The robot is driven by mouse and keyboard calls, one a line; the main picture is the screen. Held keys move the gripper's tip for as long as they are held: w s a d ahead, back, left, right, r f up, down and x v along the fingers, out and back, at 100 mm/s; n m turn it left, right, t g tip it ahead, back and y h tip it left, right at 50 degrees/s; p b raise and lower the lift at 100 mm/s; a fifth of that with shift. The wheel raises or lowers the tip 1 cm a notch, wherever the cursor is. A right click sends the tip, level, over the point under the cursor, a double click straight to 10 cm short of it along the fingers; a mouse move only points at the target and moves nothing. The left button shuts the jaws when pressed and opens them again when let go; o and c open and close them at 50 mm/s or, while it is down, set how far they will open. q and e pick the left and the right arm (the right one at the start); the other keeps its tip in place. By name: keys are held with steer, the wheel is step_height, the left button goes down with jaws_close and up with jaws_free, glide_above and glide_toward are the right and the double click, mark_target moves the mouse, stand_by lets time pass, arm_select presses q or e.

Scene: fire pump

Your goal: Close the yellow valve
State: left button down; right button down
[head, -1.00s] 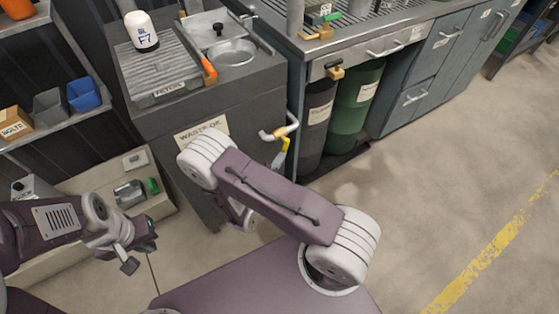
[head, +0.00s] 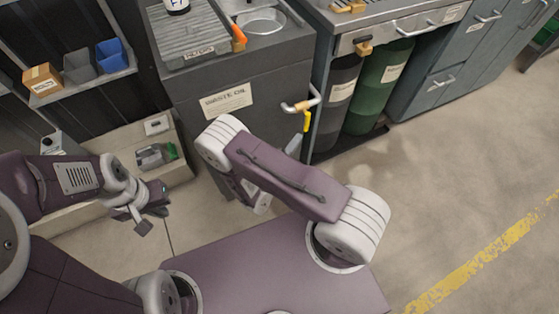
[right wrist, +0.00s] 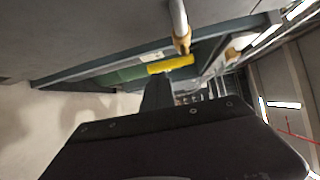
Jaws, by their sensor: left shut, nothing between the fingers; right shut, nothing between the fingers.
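The yellow valve handle (head: 306,121) hangs below a short pipe with a brass-coloured fitting (head: 303,105) on the front of the waste oil cabinet (head: 265,130). In the right wrist view the yellow handle (right wrist: 170,64) lies crosswise to the pale pipe (right wrist: 179,18), just beyond my right gripper's fingertips (right wrist: 158,82). That gripper is shut and empty; I cannot tell its exact distance from the handle. My left gripper (head: 150,210) is shut and empty at the left, far from the valve.
A dark drum (head: 338,100) and a green drum (head: 378,95) stand under the bench right of the valve. A low ledge (head: 110,155) with a small grey and green item lies behind my left gripper. Open floor (head: 440,190) lies at the right.

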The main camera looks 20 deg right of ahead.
steer(key=p+v, duration=0.1)
steer(key=v, duration=0.8)
steer(key=shift+a+f, duration=0.4)
steer(key=shift+s, duration=0.15)
